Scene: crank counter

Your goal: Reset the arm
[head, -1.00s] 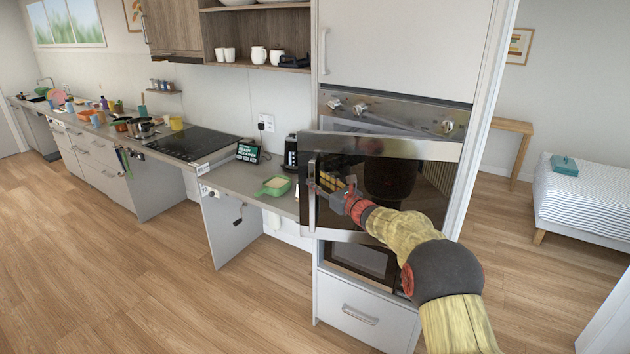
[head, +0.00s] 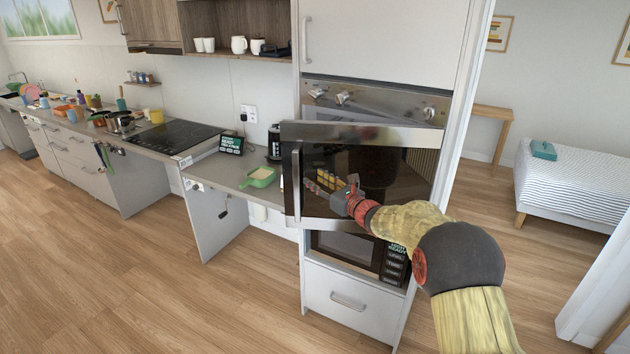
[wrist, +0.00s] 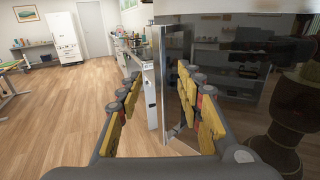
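My gripper (head: 322,184) is in front of the dark glass of the oven door (head: 385,200), just right of its vertical handle (head: 297,182). The door stands ajar, its left edge out from the tall cabinet. Whether the right finger touches the glass I cannot tell.
A microwave (head: 350,247) and a drawer (head: 347,300) sit below the oven. A counter with a green pan (head: 260,177) and a hob (head: 172,137) runs left. The wooden floor (head: 130,280) in front is clear. A bed (head: 570,185) stands at right.

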